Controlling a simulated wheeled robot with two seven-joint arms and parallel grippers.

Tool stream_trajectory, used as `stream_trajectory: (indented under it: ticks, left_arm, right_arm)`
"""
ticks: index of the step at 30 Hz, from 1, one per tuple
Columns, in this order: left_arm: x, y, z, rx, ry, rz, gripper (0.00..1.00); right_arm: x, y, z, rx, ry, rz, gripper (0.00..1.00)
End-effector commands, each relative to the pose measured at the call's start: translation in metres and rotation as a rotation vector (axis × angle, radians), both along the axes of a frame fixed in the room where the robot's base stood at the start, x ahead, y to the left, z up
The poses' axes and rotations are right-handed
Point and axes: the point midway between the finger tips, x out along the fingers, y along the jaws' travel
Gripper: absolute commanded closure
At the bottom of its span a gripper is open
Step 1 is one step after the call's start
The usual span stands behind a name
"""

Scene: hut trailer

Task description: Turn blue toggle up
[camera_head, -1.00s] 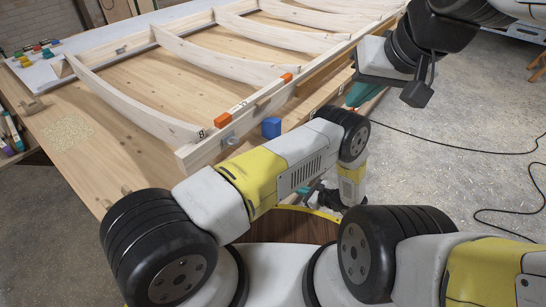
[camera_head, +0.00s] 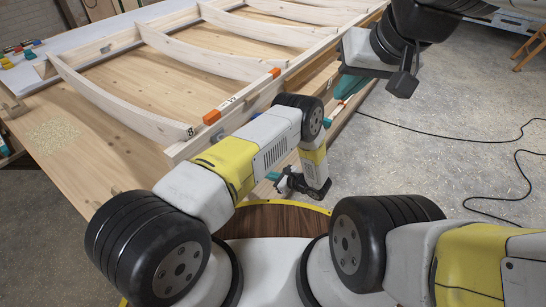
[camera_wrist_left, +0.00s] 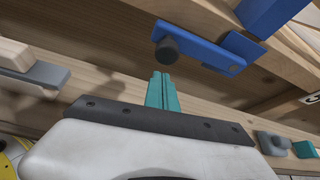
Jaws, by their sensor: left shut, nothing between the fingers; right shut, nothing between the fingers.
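The blue toggle (camera_wrist_left: 205,48) shows in the left wrist view as a flat blue bar with a round black knob (camera_wrist_left: 168,49) at its left end, beside a wooden beam. A blue block (camera_wrist_left: 268,16) sits just above it. My left gripper (camera_wrist_left: 160,82) is shut and empty, its teal fingers pointing up just below the knob; I cannot tell whether they touch. In the head view my left gripper (camera_head: 276,178) is small, beside the bench edge, and my arm hides the toggle. My right gripper (camera_head: 350,86) is shut and empty, beside the bench's far right side.
A wooden workbench (camera_head: 95,155) carries a ribbed timber frame (camera_head: 215,65) with orange blocks (camera_head: 212,117) along its edge. In the left wrist view, a grey toggle (camera_wrist_left: 35,72) is at left and a grey and teal one (camera_wrist_left: 303,149) at lower right. A cable (camera_head: 440,145) lies on open floor.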

Motion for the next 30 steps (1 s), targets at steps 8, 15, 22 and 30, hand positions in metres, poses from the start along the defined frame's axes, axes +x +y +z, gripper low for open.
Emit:
stream_trajectory:
  ticks: [8, 15, 22, 30]
  left_arm:
    - [-0.001, 0.003, 0.012, 0.001, 0.001, 0.000, 1.00]
    - [-0.001, 0.003, 0.012, 0.001, 0.001, 0.000, 1.00]
    - [-0.001, 0.004, 0.017, 0.019, 0.025, 0.000, 1.00]
    - [-0.002, 0.013, 0.036, 0.108, 0.147, 0.001, 1.00]
  right_arm:
    - [0.000, 0.000, 0.000, 0.000, 0.000, 0.000, 1.00]
    - [0.000, 0.000, 0.000, 0.000, 0.000, 0.000, 1.00]
    - [0.000, 0.000, 0.000, 0.000, 0.000, 0.000, 1.00]
    - [0.000, 0.000, 0.000, 0.000, 0.000, 0.000, 1.00]
